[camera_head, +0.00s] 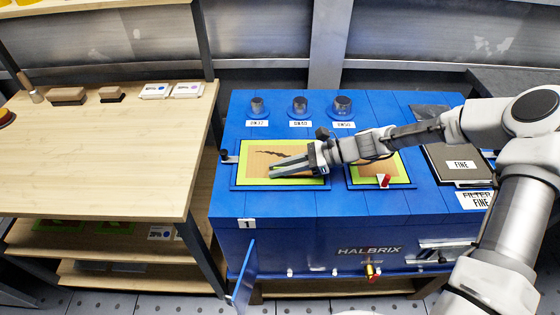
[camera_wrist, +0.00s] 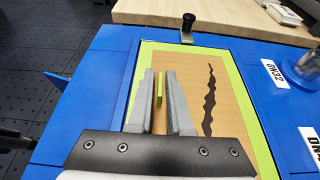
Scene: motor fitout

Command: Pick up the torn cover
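The torn cover (camera_head: 262,160) is a tan panel with a lime border and a jagged dark tear, set in the left part of the blue bench top. In the wrist view the torn cover (camera_wrist: 230,95) lies under my gripper, with the tear to the right of the fingers. My gripper (camera_head: 275,170) is low over the cover. In the wrist view my gripper (camera_wrist: 158,80) is open, its two fingers on either side of a thin upright lime tab (camera_wrist: 160,88). Gaps show beside the tab. Whether the fingertips touch the cover cannot be told.
A second lime-edged panel (camera_head: 397,165) with a red piece (camera_head: 384,181) lies to the right. Several grey cylinders on blue discs (camera_head: 300,104) stand behind. A small black-knobbed clamp (camera_head: 225,155) is at the cover's left edge. A wooden table (camera_head: 100,150) is at left.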

